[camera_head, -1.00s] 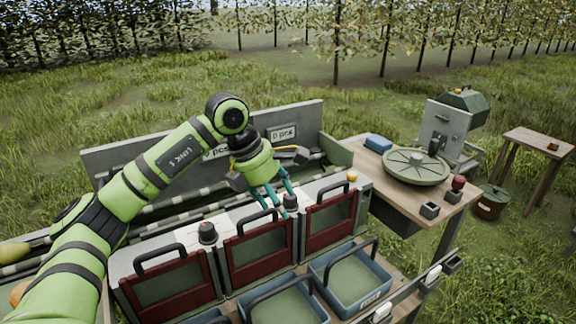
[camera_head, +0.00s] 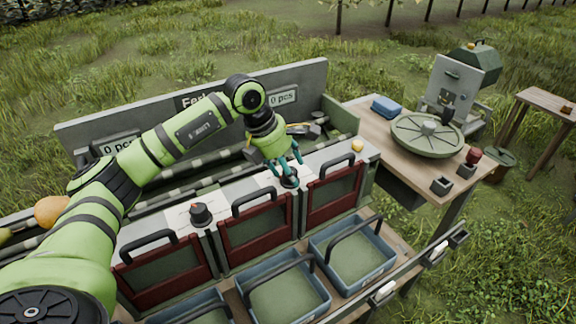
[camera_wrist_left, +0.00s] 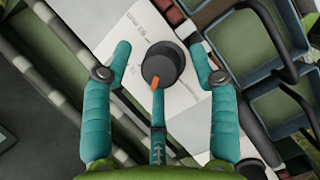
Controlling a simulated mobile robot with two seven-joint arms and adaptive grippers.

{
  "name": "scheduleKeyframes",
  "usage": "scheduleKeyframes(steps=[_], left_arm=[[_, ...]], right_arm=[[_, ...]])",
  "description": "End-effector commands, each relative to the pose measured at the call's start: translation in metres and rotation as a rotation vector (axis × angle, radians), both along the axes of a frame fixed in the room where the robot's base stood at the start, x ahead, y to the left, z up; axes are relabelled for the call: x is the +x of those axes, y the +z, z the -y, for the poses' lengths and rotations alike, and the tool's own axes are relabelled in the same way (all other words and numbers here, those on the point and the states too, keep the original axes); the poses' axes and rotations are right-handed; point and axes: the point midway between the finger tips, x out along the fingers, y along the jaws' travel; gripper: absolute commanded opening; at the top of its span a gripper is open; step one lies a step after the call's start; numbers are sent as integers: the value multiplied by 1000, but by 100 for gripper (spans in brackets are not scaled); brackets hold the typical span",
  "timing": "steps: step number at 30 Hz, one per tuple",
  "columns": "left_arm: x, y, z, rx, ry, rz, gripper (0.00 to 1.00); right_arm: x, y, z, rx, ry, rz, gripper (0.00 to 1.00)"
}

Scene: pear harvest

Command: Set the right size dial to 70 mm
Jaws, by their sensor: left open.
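The right size dial (camera_head: 289,181) is a black knob on top of the grey sorter housing, between the middle and right red gates. In the left wrist view the dial (camera_wrist_left: 161,65) has an orange pointer toward the bottom of the picture, on a white printed plate (camera_wrist_left: 130,45) too small to read. My left gripper (camera_head: 284,172) is open above the dial, its teal fingers on either side and apart from it; the gripper also shows in the left wrist view (camera_wrist_left: 160,62). The left size dial (camera_head: 201,213) stands farther left. My right gripper is not in view.
Red gates with black handles (camera_head: 255,222) line the housing front. Blue crates (camera_head: 318,262) stand below them. A wooden table (camera_head: 378,150) with a round green turntable (camera_head: 427,134) is at the right. A yellow button (camera_head: 357,146) sits at the housing's right end.

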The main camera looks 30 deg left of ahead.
Motion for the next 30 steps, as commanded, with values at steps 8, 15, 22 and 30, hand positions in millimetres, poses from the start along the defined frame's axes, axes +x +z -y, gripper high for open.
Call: scheduleKeyframes(steps=[8, 15, 22, 30], left_arm=[[0, -1, 0, 0, 0, 0, 47], [0, -1, 1, -2, -2, 1, 7], [1, -1, 2, -5, -25, 3, 7], [2, -1, 3, -8, -158, 4, 7]], right_arm=[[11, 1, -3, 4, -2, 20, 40], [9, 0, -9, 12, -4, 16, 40], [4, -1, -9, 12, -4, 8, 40], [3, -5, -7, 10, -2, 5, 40]])
